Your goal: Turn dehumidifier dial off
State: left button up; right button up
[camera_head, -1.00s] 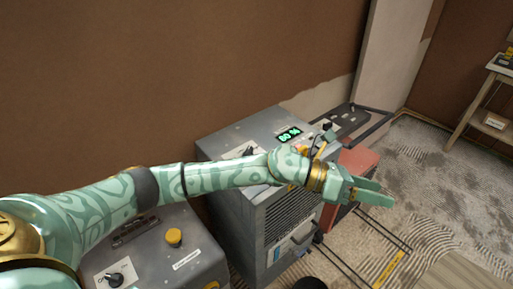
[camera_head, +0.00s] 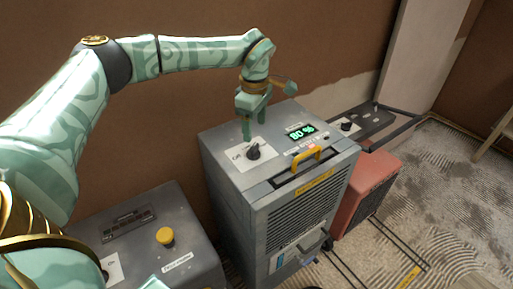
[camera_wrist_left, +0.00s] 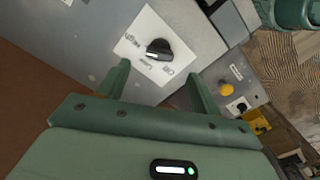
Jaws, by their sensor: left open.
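The dehumidifier (camera_head: 292,217) is a grey box with a green "80 %" display on its top. Its black dial (camera_head: 253,152) sits on a white label plate on the top's left part. In the left wrist view the dial (camera_wrist_left: 158,48) shows beyond the fingertips, with a white mark on it. My left gripper (camera_head: 256,122) points down just above and behind the dial, apart from it. The same gripper (camera_wrist_left: 160,72) is open and empty in the wrist view, its fingers to either side below the dial. My right gripper is not seen.
A grey machine with a yellow knob (camera_head: 165,236) stands left of the dehumidifier. A yellow handle (camera_head: 307,158) rises from the dehumidifier's top front. A red unit (camera_head: 365,190) stands to its right. The brown wall (camera_head: 200,120) is close behind.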

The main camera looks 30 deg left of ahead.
aim_at(255, 147)
pick_arm(q)
notch_tip(255, 147, down, 8)
jog(key=shift+r+b, duration=0.2)
jog(key=shift+b, duration=0.65)
jog(key=shift+c, duration=0.3)
jog(key=c, duration=0.9)
